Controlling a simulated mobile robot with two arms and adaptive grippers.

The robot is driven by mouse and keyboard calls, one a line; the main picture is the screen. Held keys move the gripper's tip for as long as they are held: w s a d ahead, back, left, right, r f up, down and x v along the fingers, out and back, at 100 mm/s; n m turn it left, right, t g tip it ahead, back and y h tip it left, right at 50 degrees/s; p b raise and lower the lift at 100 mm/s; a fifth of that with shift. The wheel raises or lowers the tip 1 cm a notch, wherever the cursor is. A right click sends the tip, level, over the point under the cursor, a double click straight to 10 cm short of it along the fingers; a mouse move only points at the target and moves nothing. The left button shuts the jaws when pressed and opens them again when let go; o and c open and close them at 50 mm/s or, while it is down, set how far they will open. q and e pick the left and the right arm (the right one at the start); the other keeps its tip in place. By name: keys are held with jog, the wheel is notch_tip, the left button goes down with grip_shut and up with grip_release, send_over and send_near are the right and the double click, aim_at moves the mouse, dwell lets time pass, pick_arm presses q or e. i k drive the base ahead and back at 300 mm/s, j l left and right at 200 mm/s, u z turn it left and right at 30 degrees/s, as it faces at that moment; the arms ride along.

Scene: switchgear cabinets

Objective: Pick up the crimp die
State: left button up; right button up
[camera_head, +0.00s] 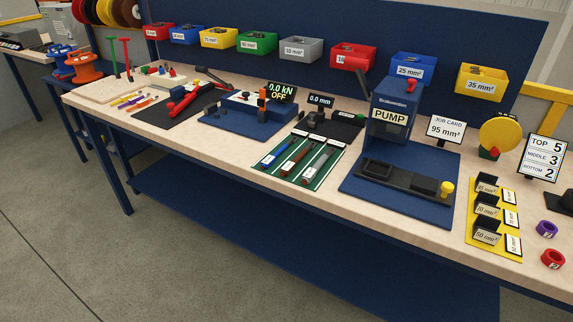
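Neither of my grippers is in view. Three dark blocks that look like crimp dies stand in a column on a yellow mat (478,254) at the right of the bench, each with a size label in front. They are the back block (488,182), the middle block (487,202) and the front block (487,225). The front label seems to read 50 mm²; the others are hard to read. A job card (446,128) reading 95 mm² stands behind. The blue press marked PUMP (390,115) stands left of the mat, with black parts (405,180) on its base.
Coloured bins (410,68) hang on the blue back panel. A green tray (298,160) holds several tools. Purple (547,229) and red (552,259) tape rolls lie right of the mat. The floor (130,265) in front is clear.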

aim_at(486, 184)
jog(key=z, duration=1.3)
